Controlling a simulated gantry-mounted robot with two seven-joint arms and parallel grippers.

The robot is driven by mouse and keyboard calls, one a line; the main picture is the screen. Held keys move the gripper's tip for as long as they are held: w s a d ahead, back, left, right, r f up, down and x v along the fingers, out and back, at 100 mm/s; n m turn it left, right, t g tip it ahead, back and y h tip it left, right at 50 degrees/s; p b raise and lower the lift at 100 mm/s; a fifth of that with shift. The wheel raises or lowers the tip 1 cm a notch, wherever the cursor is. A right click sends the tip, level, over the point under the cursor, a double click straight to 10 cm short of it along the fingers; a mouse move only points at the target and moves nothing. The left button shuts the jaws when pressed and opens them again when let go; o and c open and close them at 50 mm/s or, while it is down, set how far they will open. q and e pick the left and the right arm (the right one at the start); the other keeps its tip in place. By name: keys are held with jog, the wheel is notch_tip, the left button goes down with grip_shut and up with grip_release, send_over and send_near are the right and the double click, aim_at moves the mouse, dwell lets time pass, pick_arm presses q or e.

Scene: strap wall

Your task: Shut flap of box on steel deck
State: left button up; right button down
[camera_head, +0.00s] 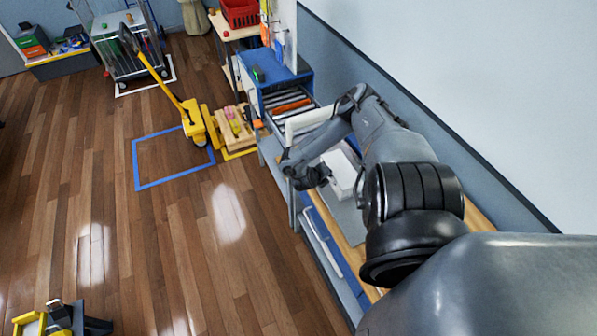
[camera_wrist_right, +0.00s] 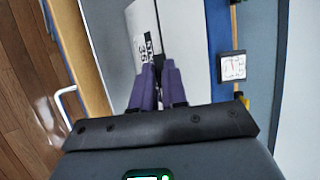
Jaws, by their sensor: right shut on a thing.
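The white box (camera_head: 342,172) sits on the grey steel deck (camera_head: 348,214) of the bench in the head view, partly covered by my right arm. My right gripper (camera_head: 318,178) is at the box's left side there; its fingertips are hard to make out. In the right wrist view the purple fingers (camera_wrist_right: 158,76) are closed together at the near edge of a white panel with black print, which looks like the box flap (camera_wrist_right: 143,38). The exact grip is hidden between the fingers. The box also shows beside that panel (camera_wrist_right: 178,25). My left gripper is not in view.
A yellow pallet jack (camera_head: 194,122) stands beside a blue floor outline (camera_head: 136,165). A wall runs along the bench's right side. The wooden floor to the left is mostly clear.

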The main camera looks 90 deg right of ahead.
jog(key=shift+s+f, duration=0.1)
jog(key=shift+f, duration=0.1)
jog(key=shift+a, duration=0.1)
jog(key=c, duration=1.3)
grip_release()
jog(key=shift+s, duration=0.1)
jog(key=shift+p+v, duration=4.05)
jog(key=shift+v, duration=1.35)
